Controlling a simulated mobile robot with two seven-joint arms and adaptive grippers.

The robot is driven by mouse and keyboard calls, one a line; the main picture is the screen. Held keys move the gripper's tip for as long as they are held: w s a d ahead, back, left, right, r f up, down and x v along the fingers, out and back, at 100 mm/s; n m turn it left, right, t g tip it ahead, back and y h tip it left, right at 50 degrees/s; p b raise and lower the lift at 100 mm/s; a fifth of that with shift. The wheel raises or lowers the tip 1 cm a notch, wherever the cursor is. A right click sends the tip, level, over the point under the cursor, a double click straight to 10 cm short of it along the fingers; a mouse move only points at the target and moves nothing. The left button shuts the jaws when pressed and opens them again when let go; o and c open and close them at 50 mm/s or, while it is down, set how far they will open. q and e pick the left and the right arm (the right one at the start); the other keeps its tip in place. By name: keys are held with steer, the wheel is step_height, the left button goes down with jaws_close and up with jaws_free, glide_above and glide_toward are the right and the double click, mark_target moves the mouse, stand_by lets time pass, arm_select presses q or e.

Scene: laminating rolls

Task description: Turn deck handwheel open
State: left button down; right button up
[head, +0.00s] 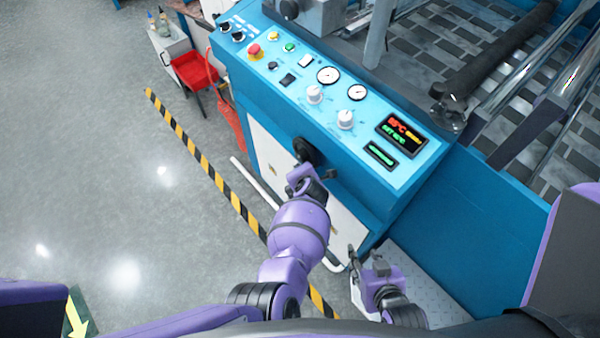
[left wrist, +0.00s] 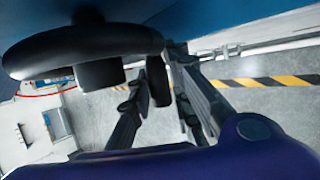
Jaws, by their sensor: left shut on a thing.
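The black deck handwheel (head: 306,150) is on the front of the blue machine in the head view. In the left wrist view its dark rim and hub (left wrist: 80,48) fill the upper left. A short black handle (left wrist: 158,82) stands out from the wheel. My left gripper (left wrist: 156,70) has one finger on each side of this handle and is shut on it. In the head view the left wrist hides part of the wheel and the grip. My right gripper (head: 366,259) is low in front of the machine, apart from the wheel, with its fingers spread and empty.
The control panel (head: 330,95) with gauges, knobs and a red button lies above the wheel. Metal rollers (head: 520,60) are at the upper right. A yellow-black floor stripe (head: 200,155) runs along the machine.

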arm_select(q)
steer(key=shift+w+r, duration=0.4)
steer(key=shift+r, duration=0.2)
arm_select(e)
steer(key=shift+w+a+r, duration=0.2)
steer(key=shift+w+r, duration=0.2)
arm_select(q)
steer(key=c, duration=1.8)
jaws_free()
steer(key=shift+o, duration=0.6)
steer(key=shift+s+f, duration=0.15)
steer(key=shift+f, duration=0.05)
arm_select(e)
steer(key=shift+w+r, duration=0.1)
steer(key=shift+w, duration=0.05)
arm_select(q)
steer(key=shift+f+g, duration=0.1)
steer(key=shift+g, duration=0.2)
steer(key=shift+s, duration=0.15)
